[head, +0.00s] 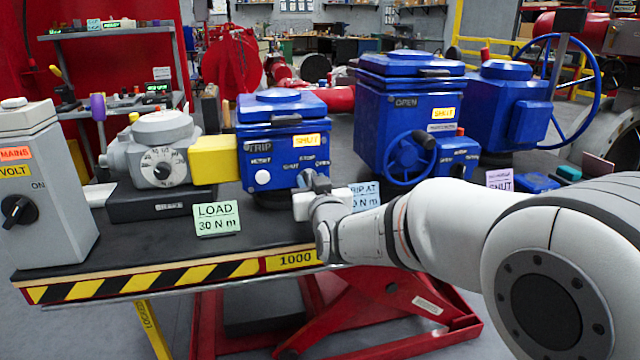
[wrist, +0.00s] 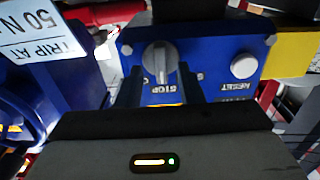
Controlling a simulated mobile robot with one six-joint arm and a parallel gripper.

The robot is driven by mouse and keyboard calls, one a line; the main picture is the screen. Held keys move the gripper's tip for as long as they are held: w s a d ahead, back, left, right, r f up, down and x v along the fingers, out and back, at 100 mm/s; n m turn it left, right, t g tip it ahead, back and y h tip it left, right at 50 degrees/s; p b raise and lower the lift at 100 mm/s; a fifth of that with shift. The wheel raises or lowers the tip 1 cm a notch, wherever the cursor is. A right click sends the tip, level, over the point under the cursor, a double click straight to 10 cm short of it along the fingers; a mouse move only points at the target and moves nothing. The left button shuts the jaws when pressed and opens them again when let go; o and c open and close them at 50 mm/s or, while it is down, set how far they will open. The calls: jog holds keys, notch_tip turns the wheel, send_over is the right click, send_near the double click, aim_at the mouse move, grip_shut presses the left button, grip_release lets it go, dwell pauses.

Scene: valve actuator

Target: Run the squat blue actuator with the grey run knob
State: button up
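The squat blue actuator (head: 282,108) stands on the bench left of centre, with a TRIP plate and a yellow SHUT label. Its front panel fills the top of the wrist view (wrist: 205,50), upside down, with a STOP marking. The grey run knob (wrist: 160,55) is on that panel. My gripper (head: 312,183) is at the panel's lower right. In the wrist view its dark fingers (wrist: 160,72) are apart, one on each side of the knob, with visible gaps. I cannot tell how deep they reach.
A white round button (wrist: 244,66) sits beside the knob. A yellow coupling (head: 215,160) joins the grey load unit (head: 160,150). A taller blue actuator (head: 410,110) stands right. A TRIP AT card (head: 366,196) is close to my gripper. A grey mains box (head: 45,190) stands left.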

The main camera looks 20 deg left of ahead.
jog(key=v, duration=0.8)
jog(key=shift+w, duration=0.1)
